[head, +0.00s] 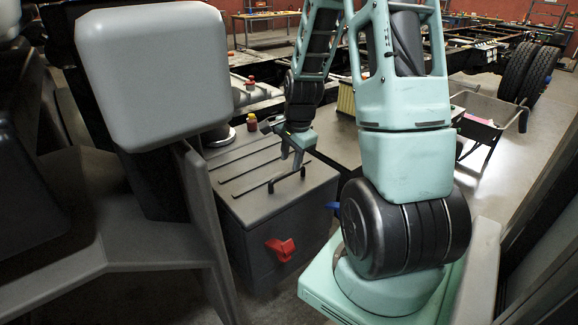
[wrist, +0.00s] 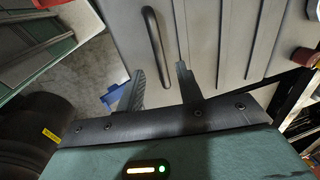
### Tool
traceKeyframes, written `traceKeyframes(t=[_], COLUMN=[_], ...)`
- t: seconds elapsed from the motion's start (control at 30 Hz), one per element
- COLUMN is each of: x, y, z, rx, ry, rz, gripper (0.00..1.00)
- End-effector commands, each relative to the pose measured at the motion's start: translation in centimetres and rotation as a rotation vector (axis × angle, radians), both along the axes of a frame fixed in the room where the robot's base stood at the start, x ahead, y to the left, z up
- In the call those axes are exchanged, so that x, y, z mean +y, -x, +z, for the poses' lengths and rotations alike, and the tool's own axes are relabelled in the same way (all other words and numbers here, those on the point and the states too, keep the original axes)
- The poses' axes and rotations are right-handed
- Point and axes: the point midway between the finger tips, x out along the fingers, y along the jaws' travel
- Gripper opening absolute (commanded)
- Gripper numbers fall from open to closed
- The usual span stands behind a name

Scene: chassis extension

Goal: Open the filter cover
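The filter cover (head: 238,172) is the grey ridged lid on a dark grey box (head: 262,240); it lies flat and looks closed. A black bar handle (head: 286,180) stands on the lid near its front edge. My gripper (head: 296,162) is close above the handle, pointing down. I cannot tell whether the fingertips reach down beside the handle.
A red latch (head: 280,249) sits on the box front. A blue part (head: 333,206) sticks out at the box's right side. A large grey block (head: 155,75) is at left. A cart (head: 490,112) stands on the floor at right.

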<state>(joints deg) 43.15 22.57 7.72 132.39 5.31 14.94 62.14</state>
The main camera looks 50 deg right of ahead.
Motion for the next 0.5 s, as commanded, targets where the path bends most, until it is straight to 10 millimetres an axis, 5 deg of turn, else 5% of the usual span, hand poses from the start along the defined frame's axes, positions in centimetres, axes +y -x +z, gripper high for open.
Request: traceKeyframes(t=[0.2,0.5], x=[-0.1,-0.1], y=[-0.6,-0.8], z=[-2.9,-4.2], rx=[0.001,-0.001], ry=[-0.001,0.000], rz=[0.001,0.001], gripper=[0.36,0.36])
